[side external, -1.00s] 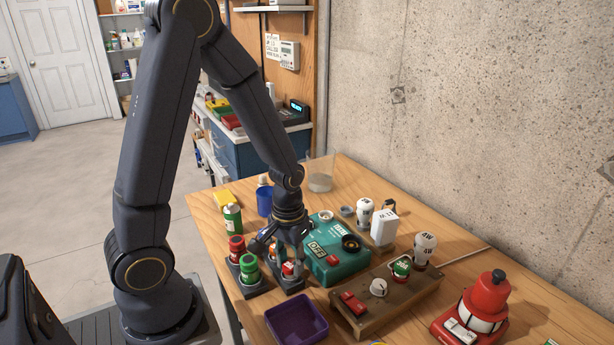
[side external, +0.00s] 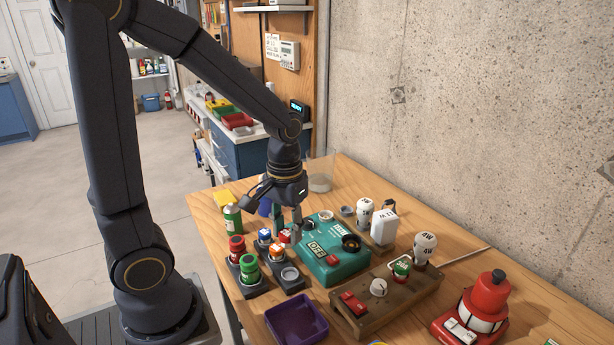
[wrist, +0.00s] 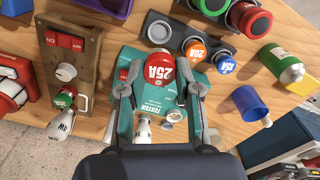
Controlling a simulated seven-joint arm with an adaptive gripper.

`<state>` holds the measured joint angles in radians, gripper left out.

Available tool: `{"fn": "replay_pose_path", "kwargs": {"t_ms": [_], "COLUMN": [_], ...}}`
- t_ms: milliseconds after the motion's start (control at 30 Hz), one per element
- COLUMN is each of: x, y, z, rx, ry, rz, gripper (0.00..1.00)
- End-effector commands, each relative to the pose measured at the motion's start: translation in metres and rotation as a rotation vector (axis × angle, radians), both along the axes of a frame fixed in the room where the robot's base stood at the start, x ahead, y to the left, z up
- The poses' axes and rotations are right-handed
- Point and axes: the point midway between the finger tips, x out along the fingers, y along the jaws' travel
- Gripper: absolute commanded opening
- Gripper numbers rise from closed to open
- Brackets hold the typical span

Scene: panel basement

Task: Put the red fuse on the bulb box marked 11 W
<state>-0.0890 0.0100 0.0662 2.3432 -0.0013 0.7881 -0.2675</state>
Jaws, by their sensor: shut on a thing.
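My gripper (side external: 288,236) is shut on the red fuse (side external: 284,237). The fuse's red cap, marked 25A, shows between the two fingers in the wrist view (wrist: 158,70). The fuse is held above the table, near the teal tester (side external: 335,262) and the dark fuse rack. The bulb box marked 11 W (side external: 384,227) is a white upright box at the tester's far right in the side view, well apart from my gripper. I cannot clearly make out this box in the wrist view.
The fuse rack has an empty round socket (side external: 290,275) beside the orange fuse (side external: 276,251). White bulbs (side external: 425,248) stand near the box. A wooden switch board (side external: 420,290), purple tray (side external: 297,319) and red lamp (side external: 486,300) occupy the front. A concrete wall stands behind.

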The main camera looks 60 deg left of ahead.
Motion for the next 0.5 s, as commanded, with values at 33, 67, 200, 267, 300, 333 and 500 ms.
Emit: {"fn": "replay_pose_path", "kwargs": {"t_ms": [33,67,200,267,300,333,500], "x": [0.003,0.007,0.034,0.05,0.061,0.068,0.103], "y": [0.0,0.0,-0.001,-0.003,-0.004,-0.006,-0.016], "z": [0.011,0.017,0.049,0.064,0.075,0.083,0.115], "rx": [0.001,0.001,0.002,0.001,0.002,0.001,0.001], "ry": [-0.007,-0.007,-0.006,-0.005,-0.006,-0.005,0.0], "rz": [-0.015,-0.025,-0.084,-0.117,-0.139,-0.155,-0.221], "gripper": [0.08,0.08,0.08,0.08,0.08,0.08,0.08]}}
